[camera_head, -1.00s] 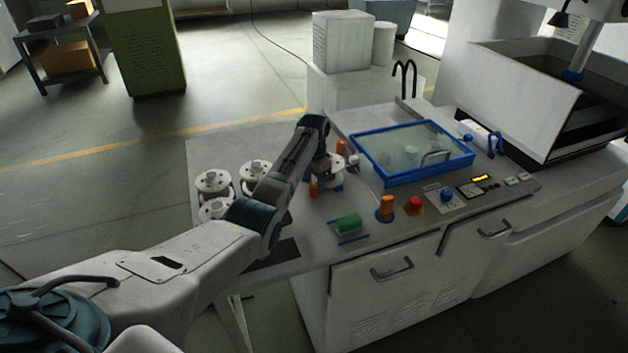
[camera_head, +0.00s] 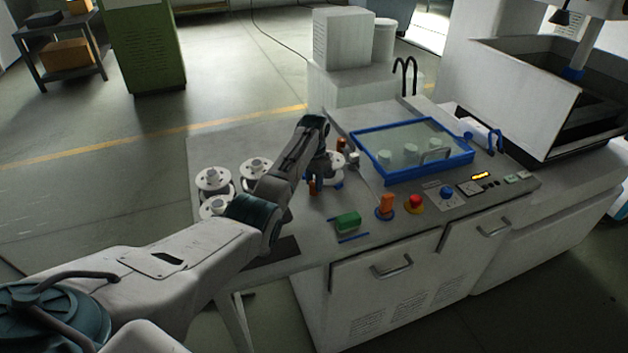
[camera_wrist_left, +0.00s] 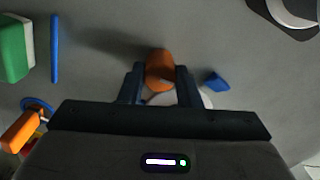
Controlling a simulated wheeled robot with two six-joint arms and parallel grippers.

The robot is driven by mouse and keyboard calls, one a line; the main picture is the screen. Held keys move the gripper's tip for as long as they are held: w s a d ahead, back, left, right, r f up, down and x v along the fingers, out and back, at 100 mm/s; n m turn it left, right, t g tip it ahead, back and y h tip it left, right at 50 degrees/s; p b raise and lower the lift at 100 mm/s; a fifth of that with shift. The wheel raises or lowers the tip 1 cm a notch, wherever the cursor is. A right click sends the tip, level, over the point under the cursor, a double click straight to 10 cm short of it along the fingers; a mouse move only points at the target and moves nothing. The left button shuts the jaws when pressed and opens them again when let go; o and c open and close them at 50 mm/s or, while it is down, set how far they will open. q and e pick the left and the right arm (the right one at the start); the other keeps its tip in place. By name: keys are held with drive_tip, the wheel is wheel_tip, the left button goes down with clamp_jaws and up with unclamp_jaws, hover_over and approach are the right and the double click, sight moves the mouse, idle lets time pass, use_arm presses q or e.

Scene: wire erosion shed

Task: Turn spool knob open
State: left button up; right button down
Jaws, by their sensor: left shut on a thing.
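The orange spool knob (camera_wrist_left: 160,70) sits between the two dark fingers of my left gripper (camera_wrist_left: 160,85) in the left wrist view. The gripper is shut on it. In the head view my left gripper (camera_head: 318,172) reaches down at the back of the worktop, and a bit of orange (camera_head: 313,187) shows by its fingers. A white spool (camera_head: 336,172) is beside and partly behind the gripper. The wrist view shows a pale round edge (camera_wrist_left: 197,98) behind the fingers. The knob's base is hidden. My right gripper is not in view.
Several white spools (camera_head: 213,180) stand at the worktop's left. A green block (camera_head: 347,222), an orange knob on a blue ring (camera_head: 385,205) and a red button (camera_head: 416,203) lie along the front. A blue-framed lid (camera_head: 410,176) is to the right.

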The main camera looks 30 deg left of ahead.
use_arm(q)
drive_tip(key=n+p, duration=0.2)
drive_tip(key=n, duration=0.1)
drive_tip(key=shift+r+n, duration=0.15)
drive_tip(key=shift+n, duration=0.15)
drive_tip(key=n+p, duration=0.1)
drive_tip(key=n, duration=0.2)
drive_tip(key=shift+w+n+p, duration=0.1)
drive_tip(key=shift+n+p, duration=0.2)
drive_tip(key=shift+n, duration=0.8)
drive_tip(key=o, duration=1)
drive_tip(key=shift+c, duration=0.2)
wheel_tip(320, 180, up, 11)
drive_tip(key=b, duration=0.3)
drive_tip(key=shift+f, duration=0.2)
drive_tip(key=shift+f, duration=0.1)
